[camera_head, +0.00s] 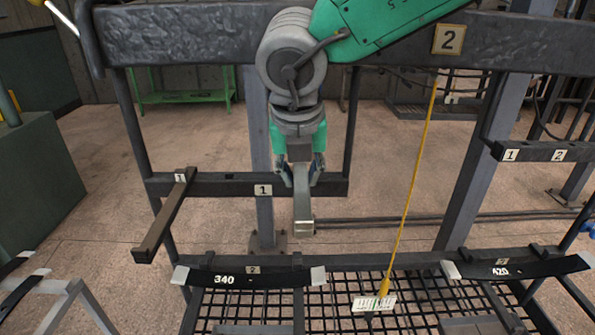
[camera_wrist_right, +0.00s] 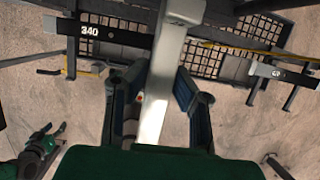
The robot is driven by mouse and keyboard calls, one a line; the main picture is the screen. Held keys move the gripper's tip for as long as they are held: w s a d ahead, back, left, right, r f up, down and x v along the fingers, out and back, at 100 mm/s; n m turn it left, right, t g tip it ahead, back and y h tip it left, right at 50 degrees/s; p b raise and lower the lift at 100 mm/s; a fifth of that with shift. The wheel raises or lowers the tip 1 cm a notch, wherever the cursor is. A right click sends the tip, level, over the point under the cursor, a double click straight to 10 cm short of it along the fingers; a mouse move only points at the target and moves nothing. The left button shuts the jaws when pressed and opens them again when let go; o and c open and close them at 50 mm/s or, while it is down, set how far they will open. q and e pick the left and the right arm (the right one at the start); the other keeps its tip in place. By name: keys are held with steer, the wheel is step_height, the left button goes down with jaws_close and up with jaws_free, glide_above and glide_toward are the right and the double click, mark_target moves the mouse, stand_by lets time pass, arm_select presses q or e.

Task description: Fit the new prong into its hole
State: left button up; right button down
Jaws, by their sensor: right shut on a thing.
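My right gripper (camera_head: 301,176) is shut on the new prong (camera_head: 303,212), a pale grey square metal bar. The bar points toward the camera, its end facing me; it also shows in the right wrist view (camera_wrist_right: 154,105) between the two fingers. The gripper and prong are in front of the rail marked 1 (camera_head: 325,188). A small dark spot, perhaps a hole, shows on the rail left of the gripper; the rail behind the prong is hidden. A dark prong (camera_head: 165,222) sticks out at the rail's left end. What looks like my left gripper (camera_wrist_right: 40,145) is low left in the wrist view.
A dark bar marked 340 (camera_head: 245,279) lies across lower supports, with another marked 420 (camera_head: 520,268) at right. A yellow cord (camera_head: 417,170) hangs with a white tag (camera_head: 374,303) over the black grid. A thick upper beam (camera_head: 180,35) crosses above.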

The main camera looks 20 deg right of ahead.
mark_target(298, 178)
steer(key=shift+w+p, duration=0.15)
steer(key=shift+p, duration=0.4)
stand_by(1.1)
steer(key=shift+f+b, duration=1.75)
steer(key=shift+f, duration=0.95)
steer(key=c, duration=1.3)
jaws_free()
steer(key=shift+a+r, duration=0.1)
steer(key=shift+r, duration=0.35)
steer(key=v, duration=1.1)
